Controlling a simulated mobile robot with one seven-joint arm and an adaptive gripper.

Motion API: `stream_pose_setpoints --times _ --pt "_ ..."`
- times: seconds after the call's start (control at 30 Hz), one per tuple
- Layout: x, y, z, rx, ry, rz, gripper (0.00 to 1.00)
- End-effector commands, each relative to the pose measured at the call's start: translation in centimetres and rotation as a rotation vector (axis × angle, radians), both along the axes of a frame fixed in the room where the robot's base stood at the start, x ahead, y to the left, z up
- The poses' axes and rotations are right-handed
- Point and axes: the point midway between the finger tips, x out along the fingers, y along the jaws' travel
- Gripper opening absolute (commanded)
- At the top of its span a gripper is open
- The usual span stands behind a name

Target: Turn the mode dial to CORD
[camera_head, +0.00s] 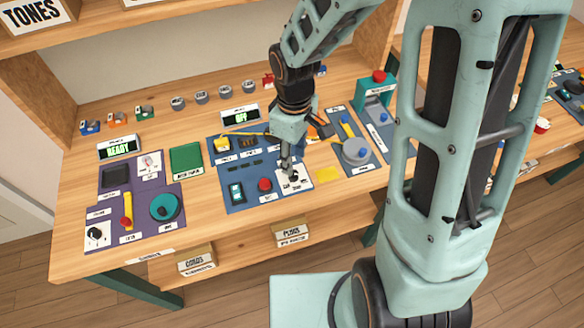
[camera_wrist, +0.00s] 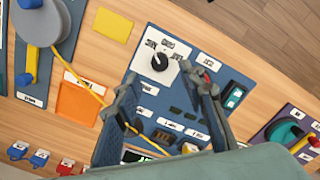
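A black dial knob (camera_wrist: 159,62) sits on a white plate (camera_wrist: 172,72) at the corner of the blue middle panel (camera_wrist: 200,62). Small labels surround the knob, too small to read surely. My gripper (camera_wrist: 168,88) is open and empty, its two fingers spread with the knob just beyond and between their tips in the wrist view. In the head view my gripper (camera_head: 288,172) points down over the white plate (camera_head: 300,184) and partly hides the knob. I cannot tell whether any finger touches it.
A yellow cord (camera_wrist: 85,88) crosses behind my gripper. A display (camera_head: 240,115) reads OFF.

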Motion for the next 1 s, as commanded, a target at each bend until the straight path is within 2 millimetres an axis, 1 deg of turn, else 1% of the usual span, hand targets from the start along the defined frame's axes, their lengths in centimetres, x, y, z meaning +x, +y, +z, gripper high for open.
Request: stream_pose_setpoints --times 0.03,0.1,0.2,0.3,0.5,0.77,1.0 --pt "-0.2 0.0 -1.2 0.0 0.006 0.0 0.37" --pt "-0.1 0.0 -2.4 0.0 0.004 0.001 0.37" --pt "-0.1 0.0 -4.0 0.0 0.004 -0.001 0.37" --pt "-0.1 0.0 -5.1 0.0 0.002 -0.001 0.37" --pt "0.0 0.0 -6.0 0.001 -0.001 -0.001 0.37" --pt "0.0 0.0 -6.1 0.001 -0.001 -0.002 0.37" --pt "0.0 0.0 -6.1 0.001 -0.002 -0.002 0.11"
